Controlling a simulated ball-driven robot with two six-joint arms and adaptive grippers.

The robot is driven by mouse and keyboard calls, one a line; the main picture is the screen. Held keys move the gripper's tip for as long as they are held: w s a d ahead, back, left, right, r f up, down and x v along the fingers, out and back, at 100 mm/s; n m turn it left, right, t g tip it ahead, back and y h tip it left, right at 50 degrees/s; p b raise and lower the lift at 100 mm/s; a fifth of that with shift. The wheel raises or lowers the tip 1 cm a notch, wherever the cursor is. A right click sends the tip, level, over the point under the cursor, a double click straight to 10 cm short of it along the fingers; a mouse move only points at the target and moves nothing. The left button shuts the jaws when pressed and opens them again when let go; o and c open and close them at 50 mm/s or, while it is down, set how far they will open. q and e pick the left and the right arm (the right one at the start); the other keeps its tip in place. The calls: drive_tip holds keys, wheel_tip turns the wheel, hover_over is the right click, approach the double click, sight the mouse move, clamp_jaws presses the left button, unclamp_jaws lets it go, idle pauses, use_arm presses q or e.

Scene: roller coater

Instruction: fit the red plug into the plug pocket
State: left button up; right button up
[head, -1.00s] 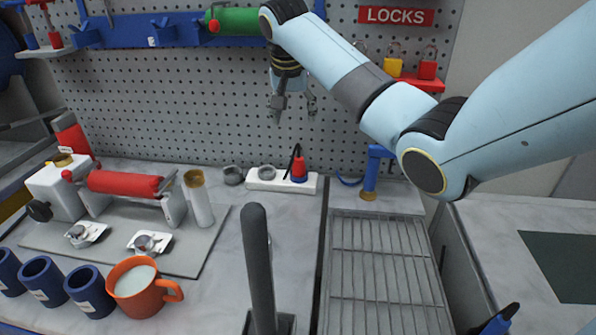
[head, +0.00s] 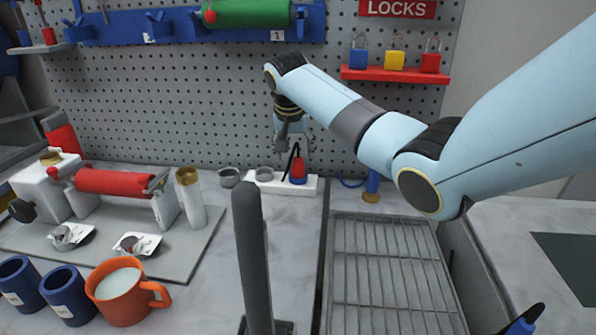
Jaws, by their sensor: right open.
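A small red plug-like piece (head: 298,169) with a blue foot stands upright on a low white block (head: 308,185) at the back of the bench. A thin black piece stands beside it. A grey ring (head: 264,174) sits at the block's left part. My right gripper (head: 292,148) hangs fingers down just above and behind the plug, open and empty; I cannot tell whether it touches anything. I cannot tell for certain which opening is the plug pocket.
A dark grey upright post (head: 252,260) stands in front of the block. A wire rack (head: 390,270) lies to the right. A roller coater with a red roller (head: 118,182), blue cups and an orange mug (head: 122,292) stand left. Red, yellow and blue padlocks sit on a red shelf (head: 400,76).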

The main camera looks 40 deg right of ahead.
sight(298, 158)
drive_tip(key=x, duration=0.5)
drive_tip(key=shift+s+d, duration=0.1)
drive_tip(key=shift+d, duration=0.15)
drive_tip(key=c, duration=1.2)
drive_tip(key=shift+r, duration=0.15)
